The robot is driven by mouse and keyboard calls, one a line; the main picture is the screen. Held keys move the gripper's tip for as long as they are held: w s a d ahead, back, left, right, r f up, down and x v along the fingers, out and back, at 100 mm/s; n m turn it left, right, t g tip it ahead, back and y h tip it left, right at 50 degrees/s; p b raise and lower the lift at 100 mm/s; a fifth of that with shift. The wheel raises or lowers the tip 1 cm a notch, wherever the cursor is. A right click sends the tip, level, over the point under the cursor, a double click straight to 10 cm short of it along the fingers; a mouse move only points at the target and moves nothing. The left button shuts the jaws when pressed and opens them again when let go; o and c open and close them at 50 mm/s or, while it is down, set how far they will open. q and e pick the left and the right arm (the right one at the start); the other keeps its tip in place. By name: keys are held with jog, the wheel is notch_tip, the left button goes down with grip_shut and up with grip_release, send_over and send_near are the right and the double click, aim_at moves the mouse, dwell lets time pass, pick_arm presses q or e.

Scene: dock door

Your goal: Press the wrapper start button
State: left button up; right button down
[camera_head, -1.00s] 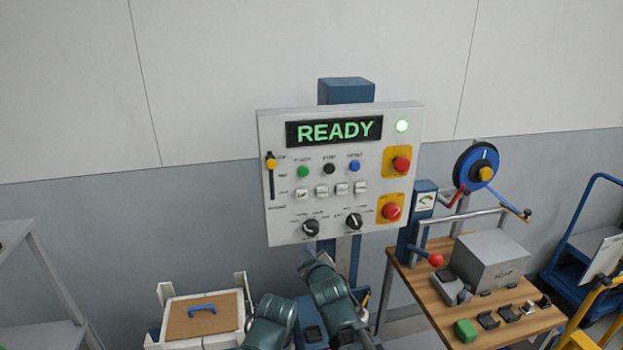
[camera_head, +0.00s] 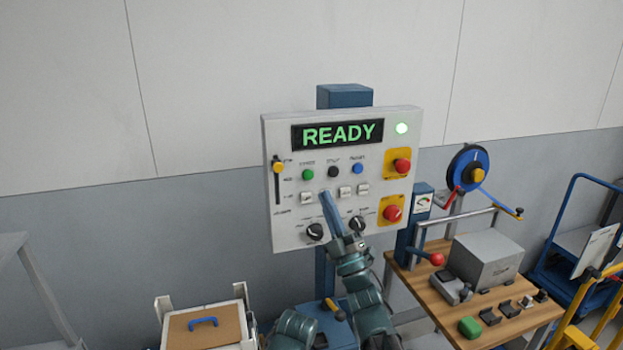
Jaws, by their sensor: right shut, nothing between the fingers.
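The control panel (camera_head: 285,228) is a white box on a blue post, and its display (camera_head: 337,134) reads READY in green. A green button (camera_head: 308,174) is at the left of the upper button row, with a black button (camera_head: 333,172) and a blue button (camera_head: 358,168) beside it. The small labels above them are too blurred to read surely. My right gripper (camera_head: 326,196) is shut and empty, its tip in front of the lower row of white buttons, below the green one. It hides part of that row. Whether it touches the panel I cannot tell. My left gripper is not in view.
Two red knobs on yellow plates, the upper (camera_head: 402,166) and the lower (camera_head: 392,213), sit at the panel's right. Black dials (camera_head: 315,232) are below. A wooden workbench (camera_head: 432,303) with tools stands at right; a box with a blue handle (camera_head: 203,322) is lower left.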

jog(key=shift+w, duration=0.1)
dwell(0.3)
send_near(309, 171)
jog(key=shift+s+r+x, duration=0.15)
jog(key=shift+x, duration=0.7)
jog(key=shift+s+r+x, duration=0.15)
jog(key=shift+x, duration=0.75)
jog(key=shift+s+r+x, duration=0.15)
jog(key=shift+s+x, duration=0.05)
jog(key=shift+x, duration=0.65)
jog(key=shift+w, duration=0.2)
jog(key=shift+w+a, duration=0.15)
jog(key=shift+w, duration=0.1)
jog(key=shift+w+a, duration=0.15)
jog(key=shift+w, duration=0.3)
dwell(0.7)
jog(key=shift+s+d, duration=0.3)
jog(key=shift+s, duration=0.6)
